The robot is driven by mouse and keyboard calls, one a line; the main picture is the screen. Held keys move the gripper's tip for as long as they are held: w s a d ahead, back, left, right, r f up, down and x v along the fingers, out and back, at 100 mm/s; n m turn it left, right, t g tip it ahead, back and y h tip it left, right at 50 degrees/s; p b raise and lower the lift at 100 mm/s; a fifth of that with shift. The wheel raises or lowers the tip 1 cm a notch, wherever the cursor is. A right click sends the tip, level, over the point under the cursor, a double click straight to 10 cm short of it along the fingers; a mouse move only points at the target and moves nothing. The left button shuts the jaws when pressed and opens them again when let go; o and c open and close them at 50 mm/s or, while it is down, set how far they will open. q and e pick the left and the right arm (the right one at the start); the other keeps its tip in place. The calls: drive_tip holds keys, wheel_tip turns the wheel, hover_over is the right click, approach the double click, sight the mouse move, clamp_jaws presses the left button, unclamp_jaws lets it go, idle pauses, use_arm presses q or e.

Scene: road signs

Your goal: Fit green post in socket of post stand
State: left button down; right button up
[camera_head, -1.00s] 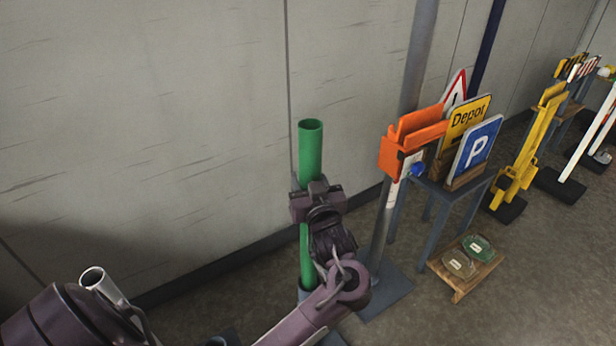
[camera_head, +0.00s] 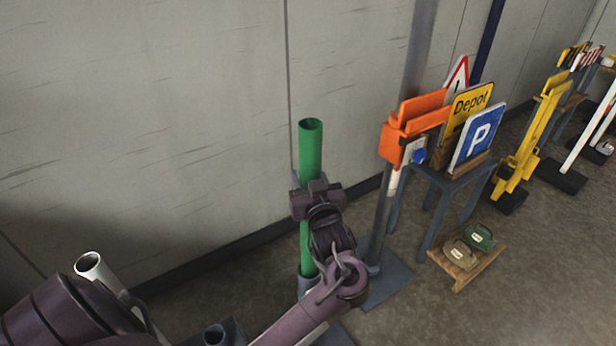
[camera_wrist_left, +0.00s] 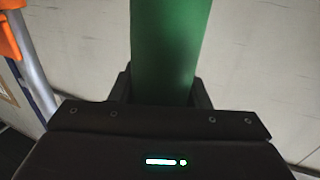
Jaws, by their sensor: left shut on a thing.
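The green post (camera_head: 310,150) stands upright in the middle of the head view. In the left wrist view the post (camera_wrist_left: 168,50) runs up between the fingers (camera_wrist_left: 160,88). The post's lower end meets the rim of a grey socket (camera_head: 308,287) on the post stand. The forearm partly hides the stand's base, and I cannot tell how deep the post sits. My right gripper is not in view.
A second socket (camera_head: 214,334) and a pale open tube (camera_head: 90,264) are at lower left. An orange box (camera_head: 402,130) on a pole and a table with a Depot sign (camera_head: 466,112) and a P sign (camera_head: 478,140) stand right. The wall is close behind.

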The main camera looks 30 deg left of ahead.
use_arm(q)
drive_tip(key=shift+r, duration=0.15)
drive_tip(key=shift+d+f, duration=0.1)
drive_tip(key=shift+f, duration=0.1)
drive_tip(key=c, duration=0.7)
unclamp_jaws()
drive_tip(key=shift+c, duration=0.2)
drive_tip(key=shift+o, duration=0.2)
drive_tip(key=shift+s+f, duration=0.1)
drive_tip(key=shift+f, duration=0.05)
drive_tip(key=v, duration=0.7)
drive_tip(key=shift+s+d, duration=0.25)
drive_tip(key=shift+d, duration=0.05)
